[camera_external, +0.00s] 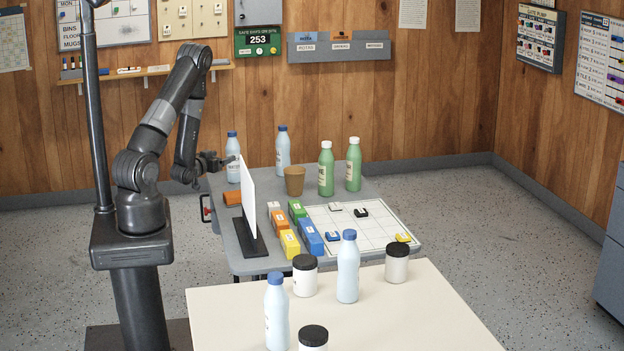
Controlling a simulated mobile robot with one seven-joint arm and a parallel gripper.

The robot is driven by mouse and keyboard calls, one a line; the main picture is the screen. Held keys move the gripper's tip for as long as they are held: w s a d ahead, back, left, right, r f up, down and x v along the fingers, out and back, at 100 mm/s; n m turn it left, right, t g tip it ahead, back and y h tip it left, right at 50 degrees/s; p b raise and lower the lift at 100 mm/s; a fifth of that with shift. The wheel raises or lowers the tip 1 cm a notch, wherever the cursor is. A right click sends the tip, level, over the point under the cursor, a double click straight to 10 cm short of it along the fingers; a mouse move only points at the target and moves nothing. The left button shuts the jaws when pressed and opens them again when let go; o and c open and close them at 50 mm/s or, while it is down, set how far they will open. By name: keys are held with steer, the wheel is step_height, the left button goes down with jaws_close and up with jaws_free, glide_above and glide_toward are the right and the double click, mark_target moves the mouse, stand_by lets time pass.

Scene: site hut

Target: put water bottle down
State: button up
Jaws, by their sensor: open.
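A pale blue water bottle with a blue cap (232,147) stands upright on the grey table (240,265), at its far left corner. My gripper (226,161) is open at this bottle's left side, at mid height. I cannot tell whether the fingers are around the bottle or only beside it. A white upright panel (247,199) hides part of the bottle's right side. A second such bottle (283,148) stands further right at the back. Two more, a middle one (348,270) and a front one (276,318), stand on the cream table (420,315).
Two green bottles (326,172) (353,166) and a brown cup (294,181) stand behind a white grid board (350,228). Several coloured blocks (310,237) lie beside the panel. Dark-lidded jars (305,277) stand on the cream table, whose right part is clear.

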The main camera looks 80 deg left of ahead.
steer(key=w+d+r+m+g+h, duration=0.1)
steer(key=w+d+r+m+h, duration=0.3)
steer(key=w+d+r, duration=0.8)
steer(key=d+r+g+h, duration=0.1)
steer(key=d+r+h, duration=0.25)
steer(key=d, duration=0.45)
steer(key=s+d+r+m+g+h, duration=0.2)
steer(key=s+d+r, duration=0.3)
steer(key=s+d, duration=0.3)
steer(key=s+d+r+m+g+h, duration=0.2)
steer(key=s+d+r+g, duration=0.1)
steer(key=s+d, duration=0.6)
steer(key=d+r, duration=0.1)
steer(key=d, duration=0.2)
steer(key=shift+s+d+r+m+h, duration=0.2)
steer(key=shift+d+r+m+h, duration=0.1)
steer(key=shift+r+m+h, duration=0.1)
steer(key=shift+o, duration=0.4)
